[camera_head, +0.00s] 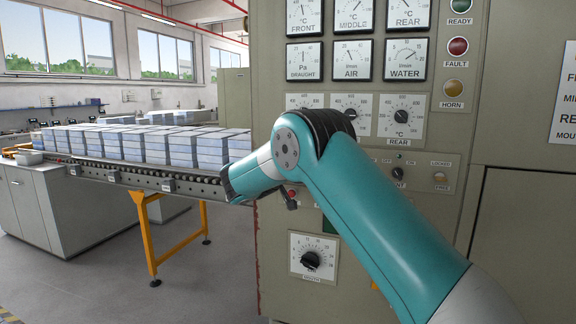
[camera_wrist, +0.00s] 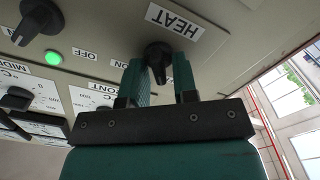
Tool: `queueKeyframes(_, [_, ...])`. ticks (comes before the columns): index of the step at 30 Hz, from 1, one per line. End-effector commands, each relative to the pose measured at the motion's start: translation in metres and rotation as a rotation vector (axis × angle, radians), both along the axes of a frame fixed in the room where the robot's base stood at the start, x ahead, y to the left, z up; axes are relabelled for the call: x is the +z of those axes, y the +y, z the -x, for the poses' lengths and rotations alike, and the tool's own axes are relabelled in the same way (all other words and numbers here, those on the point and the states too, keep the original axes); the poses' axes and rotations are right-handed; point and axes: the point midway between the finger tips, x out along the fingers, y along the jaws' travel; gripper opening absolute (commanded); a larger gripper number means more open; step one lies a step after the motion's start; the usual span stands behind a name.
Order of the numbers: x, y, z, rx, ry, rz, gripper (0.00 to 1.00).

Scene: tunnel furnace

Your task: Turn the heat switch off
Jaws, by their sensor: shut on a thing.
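The heat switch (camera_wrist: 158,53) is a black rotary knob on the beige panel, beside a white HEAT label (camera_wrist: 174,20) that appears tilted in the wrist view. My gripper (camera_wrist: 160,75) has its two teal fingers on either side of the knob, shut on it. The knob's exact pointing direction is hard to tell between the fingers. An ON label (camera_wrist: 118,63) and an OFF label (camera_wrist: 85,53) show to the left. In the head view my arm hides the heat switch and the fingers.
A lit green lamp (camera_wrist: 52,57) and another black knob (camera_wrist: 38,22) are near the gripper. The control cabinet has gauges (camera_head: 303,61), dials (camera_head: 402,115) and a lower dial (camera_head: 312,258). A roller conveyor (camera_head: 165,180) with stacked blocks (camera_head: 195,150) stands left.

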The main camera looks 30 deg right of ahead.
Motion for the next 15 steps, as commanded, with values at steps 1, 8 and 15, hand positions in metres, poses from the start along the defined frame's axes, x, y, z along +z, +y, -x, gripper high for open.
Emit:
queueKeyframes(1, [0.0004,0.0003,-0.0001,0.001,0.003,0.004,0.03])
queueKeyframes(8, [0.0004,0.0003,-0.0003,0.001,0.008,0.009,0.03])
queueKeyframes(15, [0.0006,0.0003,-0.0003,0.001,0.008,0.008,0.36])
